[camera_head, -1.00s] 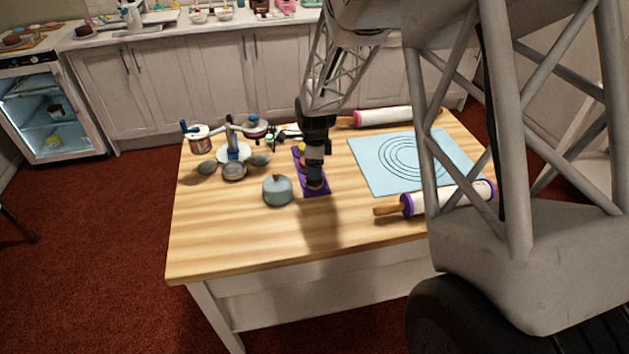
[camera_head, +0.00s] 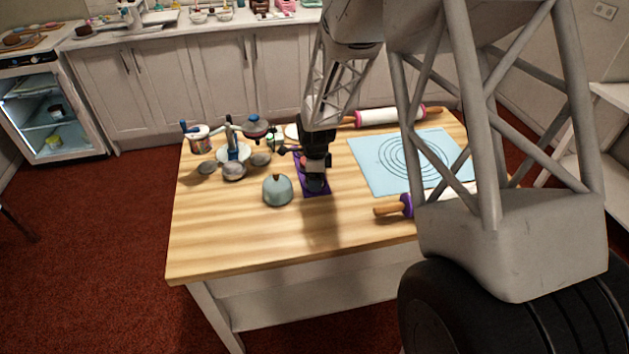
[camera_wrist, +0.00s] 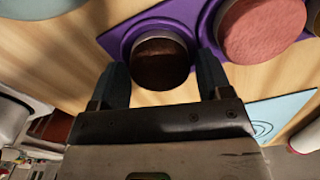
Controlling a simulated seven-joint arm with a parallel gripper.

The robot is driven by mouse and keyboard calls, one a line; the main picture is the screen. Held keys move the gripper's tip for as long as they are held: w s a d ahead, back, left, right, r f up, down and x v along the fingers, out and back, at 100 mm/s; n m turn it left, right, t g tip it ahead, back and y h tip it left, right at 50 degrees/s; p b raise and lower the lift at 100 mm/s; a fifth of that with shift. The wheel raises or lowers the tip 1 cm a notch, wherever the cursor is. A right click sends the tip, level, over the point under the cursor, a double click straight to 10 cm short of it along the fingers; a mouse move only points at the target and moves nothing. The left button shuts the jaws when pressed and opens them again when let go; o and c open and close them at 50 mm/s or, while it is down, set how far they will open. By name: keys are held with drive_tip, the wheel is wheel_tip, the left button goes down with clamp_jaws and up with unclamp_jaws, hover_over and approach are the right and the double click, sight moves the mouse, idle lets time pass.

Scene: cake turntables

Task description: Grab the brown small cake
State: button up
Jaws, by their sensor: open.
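The brown small cake (camera_wrist: 160,62) is a dark round cake at the end of a purple tray (camera_wrist: 118,36) in the wrist view. My gripper (camera_wrist: 163,75) is open, with one dark finger on each side of the cake's near part. I cannot tell whether the fingers touch it. A pink round cake (camera_wrist: 262,28) sits beside it on the same tray. In the head view the purple tray (camera_head: 322,190) lies on the wooden table, and my gripper (camera_head: 316,184) is low over it, hiding the brown cake.
A grey-blue domed pot (camera_head: 277,190) stands just left of the tray. A blue mat (camera_head: 365,165) and rolling pins (camera_head: 390,116) lie to the right. A scale-like stand (camera_head: 233,150) with several pans is at the back left. The table's front is clear.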

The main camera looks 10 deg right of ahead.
drive_tip(key=c, duration=0.7)
drive_tip(key=shift+r, duration=0.15)
drive_tip(key=shift+r, duration=0.55)
drive_tip(key=shift+s+r, duration=0.2)
drive_tip(key=shift+r, duration=0.4)
drive_tip(key=shift+s+r, duration=0.2)
drive_tip(key=shift+r, duration=0.35)
drive_tip(key=s, duration=0.5)
drive_tip(key=s+r, duration=0.1)
drive_tip(key=s, duration=0.9)
drive_tip(key=shift+s+d+r, duration=0.15)
